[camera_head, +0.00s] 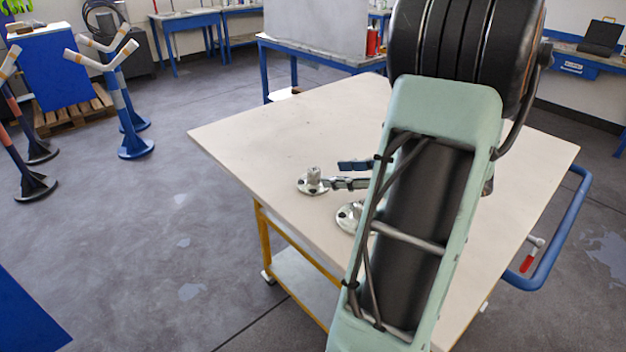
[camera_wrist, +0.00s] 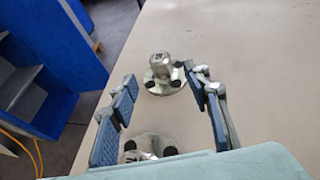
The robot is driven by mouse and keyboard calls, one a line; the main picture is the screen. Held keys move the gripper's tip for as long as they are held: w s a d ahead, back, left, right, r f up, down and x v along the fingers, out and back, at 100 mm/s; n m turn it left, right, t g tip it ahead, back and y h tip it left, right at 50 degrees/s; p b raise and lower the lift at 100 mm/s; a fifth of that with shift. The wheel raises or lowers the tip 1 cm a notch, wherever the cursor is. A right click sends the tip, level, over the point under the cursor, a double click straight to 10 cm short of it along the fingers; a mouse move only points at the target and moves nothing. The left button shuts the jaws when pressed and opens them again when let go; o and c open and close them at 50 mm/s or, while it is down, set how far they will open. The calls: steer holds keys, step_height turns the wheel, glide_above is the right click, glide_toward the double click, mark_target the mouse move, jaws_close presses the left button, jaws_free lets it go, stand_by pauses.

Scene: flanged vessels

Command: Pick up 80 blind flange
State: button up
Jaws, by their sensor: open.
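Two metal flanges stand on the table. One, a round disc with an upright cylindrical knob (camera_head: 313,181), is near the table's left front edge; it also shows at the upper middle of the wrist view (camera_wrist: 160,72), with dark bolt heads around the knob. A second flange (camera_head: 347,217) is nearer and partly hidden by my arm; it shows low in the wrist view (camera_wrist: 148,146). I cannot read which is the 80 blind flange. My gripper (camera_head: 340,175) is open, its blue-padded fingers (camera_wrist: 164,88) pointing toward the knobbed flange. The second flange appears between the fingers, nearer the palm.
The pale tabletop (camera_head: 270,125) is clear around the flanges. A blue rail (camera_head: 553,250) with a red-handled part runs along the table's right side. Blue stands (camera_head: 135,140) are on the floor at left. Workbenches line the back.

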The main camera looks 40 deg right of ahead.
mark_target(315, 170)
steer(key=shift+x, duration=1)
steer(key=x, duration=0.3)
steer(key=p+x, duration=0.1)
steer(key=x, duration=0.1)
steer(key=shift+w+r, duration=0.3)
steer(key=shift+w, duration=0.15)
steer(key=shift+c, duration=0.3)
jaws_close()
steer(key=shift+r, duration=0.1)
